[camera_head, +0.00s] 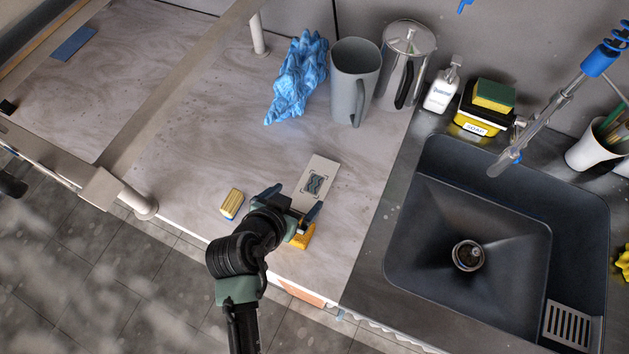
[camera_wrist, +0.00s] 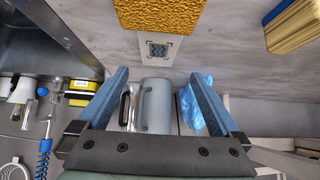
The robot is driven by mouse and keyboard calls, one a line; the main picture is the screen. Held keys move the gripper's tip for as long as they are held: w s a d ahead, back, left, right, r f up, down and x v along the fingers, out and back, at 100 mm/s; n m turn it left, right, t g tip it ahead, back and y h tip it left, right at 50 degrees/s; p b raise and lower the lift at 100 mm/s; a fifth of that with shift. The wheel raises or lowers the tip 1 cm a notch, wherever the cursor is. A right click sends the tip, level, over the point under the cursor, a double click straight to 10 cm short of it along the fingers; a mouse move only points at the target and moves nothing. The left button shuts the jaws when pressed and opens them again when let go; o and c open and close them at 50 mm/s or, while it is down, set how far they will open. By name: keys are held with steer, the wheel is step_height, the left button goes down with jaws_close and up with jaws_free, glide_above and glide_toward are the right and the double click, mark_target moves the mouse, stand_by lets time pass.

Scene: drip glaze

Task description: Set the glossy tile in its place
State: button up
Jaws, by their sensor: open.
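An orange-yellow block with a bumpy surface (camera_head: 303,238) lies near the counter's front edge, partly hidden by my gripper; it also shows at the top of the wrist view (camera_wrist: 160,14). A second, paler yellow block with ridges and a blue side (camera_head: 232,203) lies to the left; it shows at top right in the wrist view (camera_wrist: 296,27). I cannot tell surely which is the glossy tile. A pale board (camera_head: 323,164) bears a dark wavy square inside corner marks (camera_head: 314,184). My gripper (camera_head: 293,201) is open and empty above the board's near end, between the blocks.
A blue crumpled cloth (camera_head: 297,80), a grey pitcher (camera_head: 354,85) and a metal press pot (camera_head: 407,55) stand behind the board. The sink (camera_head: 470,215) is on the right, with a bottle (camera_head: 441,88) and soap box behind it. The counter left of the board is mostly clear.

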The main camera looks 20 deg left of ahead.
mark_target(314, 184)
steer(key=x, duration=0.4)
steer(key=shift+d, duration=0.1)
steer(key=shift+p+x, duration=0.6)
steer(key=shift+x, duration=2.05)
steer(key=shift+s+f, duration=0.1)
steer(key=shift+s, duration=0.05)
steer(key=shift+c, duration=0.3)
steer(key=c, duration=1.4)
step_height(314, 184, up, 10)
steer(key=s+d, duration=0.3)
steer(key=d, duration=0.4)
steer(key=s+d+f, duration=0.1)
steer(key=s+d, duration=0.2)
steer(key=d, duration=0.4)
steer(key=shift+s+d+f, duration=0.15)
steer(key=shift+s+d, duration=0.05)
steer(key=shift+s, duration=0.2)
